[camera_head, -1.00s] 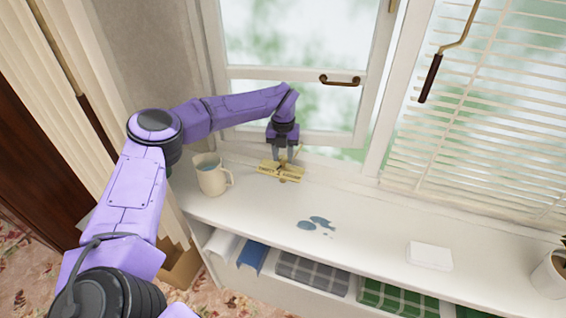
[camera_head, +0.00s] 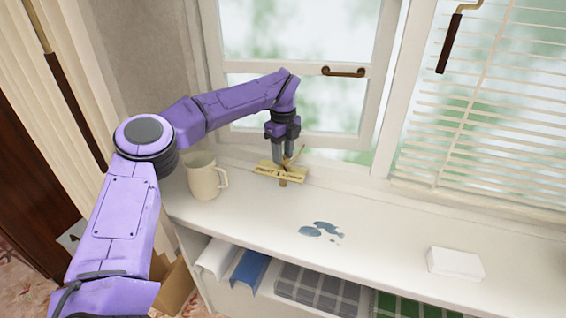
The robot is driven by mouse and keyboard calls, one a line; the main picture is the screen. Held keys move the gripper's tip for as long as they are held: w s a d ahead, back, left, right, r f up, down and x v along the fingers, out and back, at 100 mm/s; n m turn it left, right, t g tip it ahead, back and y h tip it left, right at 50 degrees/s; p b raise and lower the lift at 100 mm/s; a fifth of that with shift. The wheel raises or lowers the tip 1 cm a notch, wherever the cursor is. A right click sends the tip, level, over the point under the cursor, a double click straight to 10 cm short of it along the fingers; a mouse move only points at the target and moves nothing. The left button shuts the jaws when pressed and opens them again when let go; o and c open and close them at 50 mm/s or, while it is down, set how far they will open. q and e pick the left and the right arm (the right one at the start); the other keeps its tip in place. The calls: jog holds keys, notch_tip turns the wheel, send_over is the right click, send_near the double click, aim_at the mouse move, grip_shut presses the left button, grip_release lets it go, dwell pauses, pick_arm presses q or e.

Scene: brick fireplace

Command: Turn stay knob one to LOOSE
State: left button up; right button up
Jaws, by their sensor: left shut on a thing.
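The stay knob is small and brass-coloured, and sits at a yellowish label plate (camera_head: 265,170) on the white sill, below the window. The plate carries dark lettering on both sides of the knob, too small to read surely; the right word looks like LOOSE. My left gripper (camera_head: 282,167) points down at the plate's middle and is shut on the knob, whose body is mostly hidden by the fingers. A thin brass piece sticks up to the right beside the fingers. Which way the knob points I cannot tell. My right gripper is not in view.
A cream mug (camera_head: 203,178) stands on the sill just left of the plate. A blue-grey puddle (camera_head: 321,230) and a white box (camera_head: 455,263) lie to the right. The window sash has a brass handle (camera_head: 343,72). Folded cloths (camera_head: 318,290) lie on the shelf below.

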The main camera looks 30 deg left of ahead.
pick_arm(q)
jog(key=n+b, duration=0.3)
jog(key=shift+f, duration=0.15)
jog(key=shift+n+b, duration=0.8)
jog(key=shift+n, duration=0.1)
jog(key=shift+r, duration=0.2)
jog(key=o, duration=1)
jog(key=shift+o, duration=0.2)
notch_tip(320, 180, up, 10)
jog(key=p, duration=0.2)
jog(key=shift+r, duration=0.25)
jog(key=shift+f, duration=0.1)
